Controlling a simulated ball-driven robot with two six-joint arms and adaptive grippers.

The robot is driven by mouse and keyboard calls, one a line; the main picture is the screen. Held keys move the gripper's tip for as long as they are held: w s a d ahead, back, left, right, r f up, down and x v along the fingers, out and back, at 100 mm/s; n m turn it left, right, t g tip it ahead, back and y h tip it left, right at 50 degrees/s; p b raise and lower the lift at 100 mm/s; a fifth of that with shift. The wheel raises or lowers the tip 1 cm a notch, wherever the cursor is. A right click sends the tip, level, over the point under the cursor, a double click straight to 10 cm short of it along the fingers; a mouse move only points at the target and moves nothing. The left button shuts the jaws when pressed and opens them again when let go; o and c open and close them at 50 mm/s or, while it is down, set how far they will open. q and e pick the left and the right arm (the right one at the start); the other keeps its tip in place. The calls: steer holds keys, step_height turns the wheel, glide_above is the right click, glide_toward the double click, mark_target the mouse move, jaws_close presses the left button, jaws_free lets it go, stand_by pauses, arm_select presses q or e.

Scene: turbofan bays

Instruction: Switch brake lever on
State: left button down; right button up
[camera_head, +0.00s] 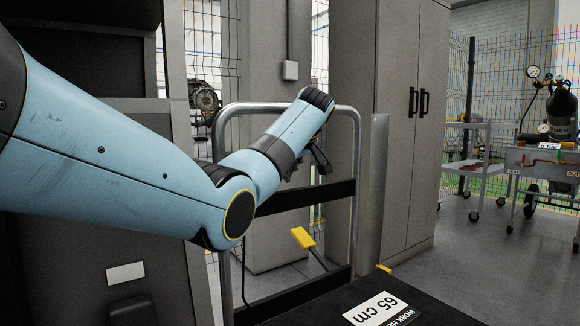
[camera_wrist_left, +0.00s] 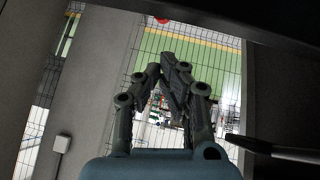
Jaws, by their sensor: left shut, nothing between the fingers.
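The brake lever has a yellow handle (camera_head: 303,238) on a thin dark rod. It stands tilted low inside the grey tubular rail frame, near the black platform. My left gripper (camera_head: 323,165) is above the yellow handle and slightly to its right, apart from it. The left wrist view shows its fingers (camera_wrist_left: 170,65) closed together with nothing held. No yellow handle can be made out in that view. A dark bar (camera_wrist_left: 275,149) shows at its right edge; I cannot tell what it is. My right gripper is not in view.
The grey tubular rail (camera_head: 357,190) with black crossbars surrounds the lever area. A tall grey cabinet (camera_head: 395,110) stands behind it. A black platform (camera_head: 440,312) with a "65 cm" label (camera_head: 380,309) is in front. Carts (camera_head: 545,160) stand at the right, with open floor before them.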

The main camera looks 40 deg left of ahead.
arm_select(q)
steer(key=shift+v, duration=1.1)
